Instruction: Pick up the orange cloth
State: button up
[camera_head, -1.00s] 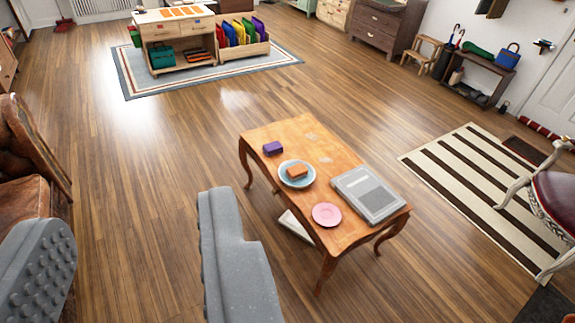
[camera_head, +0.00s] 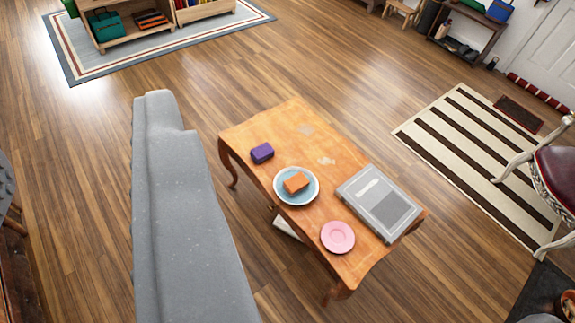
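The orange cloth (camera_head: 297,182) is a small folded block. It lies on a light blue plate with a pale rim (camera_head: 283,197) on the wooden table (camera_head: 290,125). My gripper (camera_head: 80,140) shows as grey fingers at the left. The gripper is open, with bare floor seen between the fingers. It is apart from the cloth, which is to its right.
On the table are a purple block (camera_head: 262,153), a pink saucer (camera_head: 338,237) and a grey book-like box (camera_head: 379,202). A striped rug (camera_head: 470,150) and a red-seated chair (camera_head: 556,180) are at the right. A low shelf (camera_head: 125,40) stands at the back left. Floor behind the table is clear.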

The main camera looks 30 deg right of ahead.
aim_at(295, 184)
jog(key=u, duration=0.05)
jog(key=i, duration=1.5)
jog(key=z, duration=1.3)
